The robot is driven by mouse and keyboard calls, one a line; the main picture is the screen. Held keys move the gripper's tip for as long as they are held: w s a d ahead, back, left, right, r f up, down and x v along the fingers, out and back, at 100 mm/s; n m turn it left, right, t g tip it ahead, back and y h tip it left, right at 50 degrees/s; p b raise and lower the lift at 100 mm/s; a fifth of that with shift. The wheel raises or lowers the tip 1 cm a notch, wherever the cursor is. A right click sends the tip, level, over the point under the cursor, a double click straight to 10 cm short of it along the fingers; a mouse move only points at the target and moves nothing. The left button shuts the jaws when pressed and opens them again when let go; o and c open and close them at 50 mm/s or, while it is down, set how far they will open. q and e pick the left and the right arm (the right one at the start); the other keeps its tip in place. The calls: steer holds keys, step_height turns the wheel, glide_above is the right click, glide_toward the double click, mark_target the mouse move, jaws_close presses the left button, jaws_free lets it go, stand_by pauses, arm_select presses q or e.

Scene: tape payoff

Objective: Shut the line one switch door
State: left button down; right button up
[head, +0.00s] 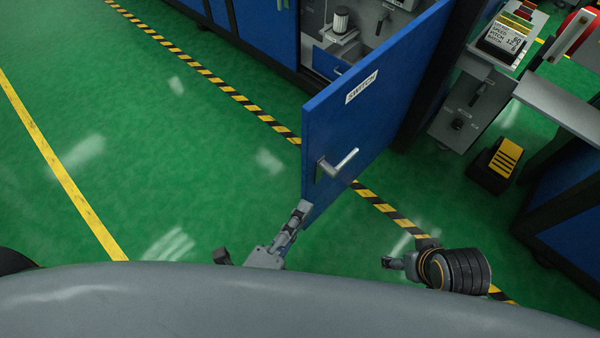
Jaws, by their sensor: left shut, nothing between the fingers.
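The blue switch door (375,105) stands wide open, swung out from its cabinet over the floor. Its face carries a white "SWITCH" label (361,87) and a silver lever handle (338,165). My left gripper (303,208) is shut and empty, with its tips at the lower part of the door's free edge. I cannot tell whether they touch the door. My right gripper (389,262) is low, right of the door and apart from it; its finger opening is too small to make out. Whether this door belongs to line one does not show.
The open cabinet shows a white cylinder (341,20) and grey fittings behind the door. A machine with a display (503,38) and a yellow-black pedal (504,157) stand to the right. Green floor (190,150) is clear on the left, with a striped tape line (225,88) along the cabinets.

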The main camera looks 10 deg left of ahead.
mark_target(309, 154)
arm_select(q)
steer(key=shift+t, duration=0.4)
steer(key=w+r+p, duration=0.1)
steer(key=w, duration=0.2)
steer(key=w+p, duration=0.2)
steer(key=w, duration=0.2)
steer(key=w+r+p, duration=0.1)
steer(key=w+p, duration=0.1)
steer(key=w, duration=0.2)
steer(key=shift+d+r, duration=0.25)
steer(key=shift+r, duration=0.05)
arm_select(e)
step_height(309, 154, down, 9)
steer(key=shift+w+a+g, duration=0.25)
steer(key=shift+w+g, duration=0.05)
steer(key=shift+w, duration=0.15)
arm_select(q)
steer(key=shift+a, duration=0.1)
